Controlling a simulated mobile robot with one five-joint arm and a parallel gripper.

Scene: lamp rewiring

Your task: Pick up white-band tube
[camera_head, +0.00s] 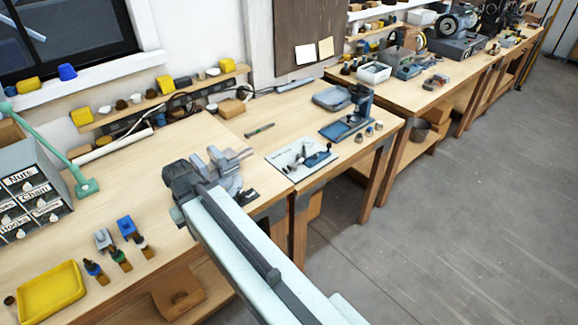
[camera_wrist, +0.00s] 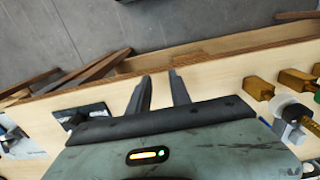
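The white-band tube (camera_head: 143,246) is a dark tube with a white band and a brown end, at the right of a row of three on the left bench. In the wrist view, what seems to be this tube (camera_wrist: 289,105) is at the right, its ochre end toward the bench edge. My gripper (camera_wrist: 158,74) has two dark fingers apart with nothing between them. It is over the bench's front edge, to one side of the tube and apart from it. In the head view my arm hides the fingers.
A yellow tray (camera_head: 50,292) lies left. A grey vise (camera_head: 228,165) is near my arm.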

